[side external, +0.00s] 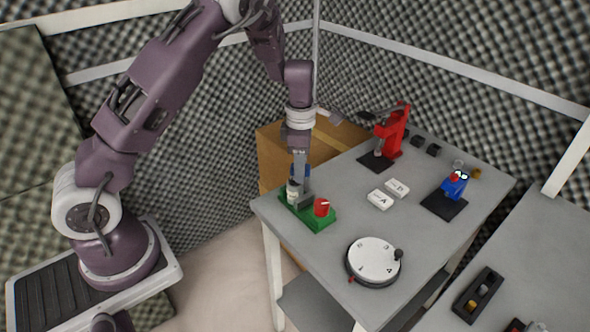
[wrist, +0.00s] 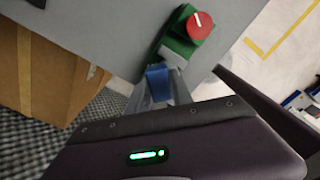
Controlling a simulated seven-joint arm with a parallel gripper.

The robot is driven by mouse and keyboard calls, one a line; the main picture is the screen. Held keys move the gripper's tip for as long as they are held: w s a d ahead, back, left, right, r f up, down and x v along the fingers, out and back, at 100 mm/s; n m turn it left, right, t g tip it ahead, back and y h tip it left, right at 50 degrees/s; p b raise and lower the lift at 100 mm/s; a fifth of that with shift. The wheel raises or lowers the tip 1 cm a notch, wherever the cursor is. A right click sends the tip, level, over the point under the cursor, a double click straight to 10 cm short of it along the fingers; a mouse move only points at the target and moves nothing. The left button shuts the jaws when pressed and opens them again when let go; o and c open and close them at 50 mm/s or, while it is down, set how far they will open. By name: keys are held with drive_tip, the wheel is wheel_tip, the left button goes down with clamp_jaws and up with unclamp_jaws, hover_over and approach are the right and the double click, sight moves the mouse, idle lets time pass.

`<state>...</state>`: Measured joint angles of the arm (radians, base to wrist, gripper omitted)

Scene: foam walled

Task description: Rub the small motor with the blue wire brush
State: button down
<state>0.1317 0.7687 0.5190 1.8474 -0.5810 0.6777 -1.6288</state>
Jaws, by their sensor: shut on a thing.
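My gripper (side external: 299,192) points down over the green base (side external: 317,222) at the table's near left corner. It is shut on a blue thing, likely the blue wire brush; the blue part (wrist: 158,78) shows between the fingers in the wrist view. The brush's bristles are hidden. The green base carries a red round knob (side external: 321,207) with a white mark, just right of the fingers; the knob also shows in the wrist view (wrist: 200,26). I cannot tell for sure which thing is the small motor; a blue device (side external: 454,184) sits on a black plate (side external: 441,206) at the right.
A red press-like stand (side external: 394,131) is at the back of the grey table (side external: 345,205). Two white lettered blocks (side external: 380,199) lie mid-table. A white numbered dial (side external: 374,261) is at the front. A cardboard box (side external: 275,155) stands behind the left edge.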

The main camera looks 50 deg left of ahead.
sight(290, 185)
drive_tip(key=s, duration=0.3)
drive_tip(key=shift+s, duration=0.2)
drive_tip(key=shift+w, duration=1.75)
drive_tip(key=shift+r, duration=4.1)
